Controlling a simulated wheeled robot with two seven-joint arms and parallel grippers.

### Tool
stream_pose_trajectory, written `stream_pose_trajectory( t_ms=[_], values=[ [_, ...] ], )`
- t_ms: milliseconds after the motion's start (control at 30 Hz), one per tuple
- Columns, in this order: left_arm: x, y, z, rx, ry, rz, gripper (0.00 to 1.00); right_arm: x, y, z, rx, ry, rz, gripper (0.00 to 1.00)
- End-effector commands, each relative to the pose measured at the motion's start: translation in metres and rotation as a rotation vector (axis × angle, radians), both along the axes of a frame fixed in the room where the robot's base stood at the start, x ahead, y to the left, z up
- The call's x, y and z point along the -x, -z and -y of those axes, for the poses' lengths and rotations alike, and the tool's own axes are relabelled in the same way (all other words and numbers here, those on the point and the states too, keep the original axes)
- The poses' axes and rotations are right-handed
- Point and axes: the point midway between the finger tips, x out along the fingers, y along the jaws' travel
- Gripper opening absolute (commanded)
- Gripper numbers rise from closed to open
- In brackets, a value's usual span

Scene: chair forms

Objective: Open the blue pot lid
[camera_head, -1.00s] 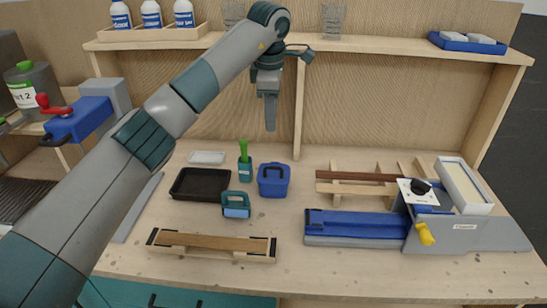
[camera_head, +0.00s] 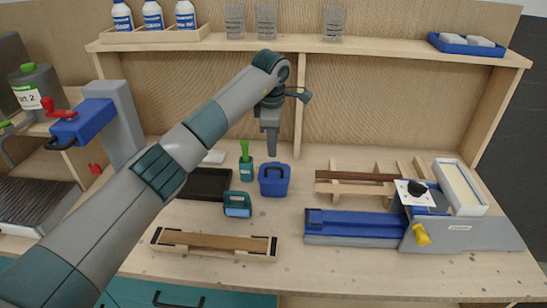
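The blue pot (camera_head: 274,186) stands on the workbench near the middle. Its blue lid (camera_head: 274,169) is on top, with a dark arched handle. My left gripper (camera_head: 272,152) points down just above the lid, and a small gap seems to lie between its tip and the handle. I see its fingers edge-on, so I cannot tell whether they are open or shut. Nothing shows in it. My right gripper is not in view.
A teal-handled tool (camera_head: 237,205), a green-handled brush in a holder (camera_head: 246,163) and a black tray (camera_head: 206,184) are left of the pot. A wooden clamp piece (camera_head: 213,243) lies in front. A blue machine (camera_head: 355,224) stands right. A shelf (camera_head: 390,47) runs behind.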

Motion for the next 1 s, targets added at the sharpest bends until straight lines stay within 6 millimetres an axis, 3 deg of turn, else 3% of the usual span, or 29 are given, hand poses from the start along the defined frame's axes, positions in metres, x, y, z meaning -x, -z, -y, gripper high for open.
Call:
stream_pose_trajectory(
  t_ms=[300, 500, 933, 967, 1000],
  values=[
    [-0.01, 0.052, 0.0, 0.0, -0.001, -0.004, 0.28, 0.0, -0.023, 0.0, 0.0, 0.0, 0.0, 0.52],
    [-0.015, 0.074, 0.001, 0.001, 0.0, -0.001, 0.28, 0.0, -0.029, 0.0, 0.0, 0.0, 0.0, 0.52],
    [-0.017, 0.083, 0.0, 0.0, 0.0, 0.001, 0.28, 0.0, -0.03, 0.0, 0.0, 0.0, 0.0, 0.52],
    [-0.017, 0.083, 0.0, 0.0, 0.0, 0.001, 0.26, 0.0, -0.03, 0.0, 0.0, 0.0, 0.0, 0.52],
    [-0.017, 0.083, 0.0, 0.0, 0.0, 0.001, 0.16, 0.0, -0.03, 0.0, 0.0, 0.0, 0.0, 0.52]
  ],
)
